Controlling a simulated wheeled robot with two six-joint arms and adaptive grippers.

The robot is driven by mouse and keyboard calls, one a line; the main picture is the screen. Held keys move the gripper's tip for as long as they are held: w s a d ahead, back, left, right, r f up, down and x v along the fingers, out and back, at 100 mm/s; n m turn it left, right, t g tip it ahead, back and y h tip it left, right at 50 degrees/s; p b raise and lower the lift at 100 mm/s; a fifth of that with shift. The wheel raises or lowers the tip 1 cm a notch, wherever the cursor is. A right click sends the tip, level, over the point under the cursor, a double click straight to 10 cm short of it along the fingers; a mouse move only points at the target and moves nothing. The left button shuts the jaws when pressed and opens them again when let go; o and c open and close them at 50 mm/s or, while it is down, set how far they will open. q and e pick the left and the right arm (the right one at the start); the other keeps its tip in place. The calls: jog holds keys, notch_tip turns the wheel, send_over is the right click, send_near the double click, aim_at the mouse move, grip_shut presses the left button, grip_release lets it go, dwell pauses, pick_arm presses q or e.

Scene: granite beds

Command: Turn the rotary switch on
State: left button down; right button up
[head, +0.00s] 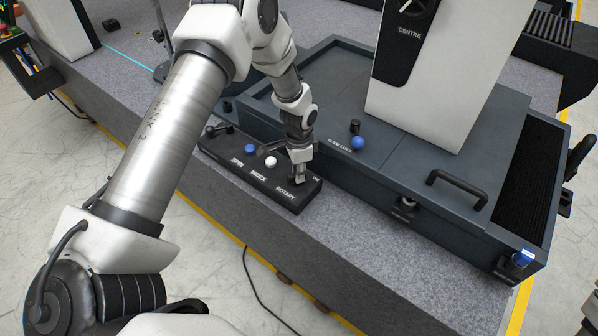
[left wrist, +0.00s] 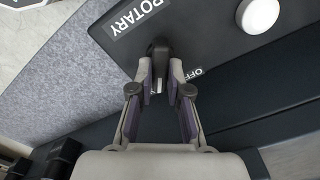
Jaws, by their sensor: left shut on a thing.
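The black control box (head: 296,205) lies on the granite bed, with the labels SPIN, INDEX and ROTARY along its top. In the head view, an ON label shows at its right end. My left gripper (head: 298,177) is over the ROTARY end and hides the switch there. In the left wrist view, the rotary switch (left wrist: 158,50) is a dark knob between the fingertips of my left gripper (left wrist: 160,72), which is shut on it. A pale mark shows low on the knob, and an OFF label is to its right.
A white button (head: 271,161) and a blue button (head: 250,149) are on the same box. Behind it is the dark machine bed with a blue ball knob (head: 358,143) and a white column (head: 445,75). The granite front (head: 400,265) is clear.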

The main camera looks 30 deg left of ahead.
pick_arm(q)
jog(key=shift+m, duration=0.5)
jog(key=c, duration=1.1)
grip_release()
jog(key=shift+c, duration=0.2)
jog(key=shift+s+a+r, duration=0.1)
jog(key=shift+s+a, duration=0.05)
notch_tip(320, 180, up, 12)
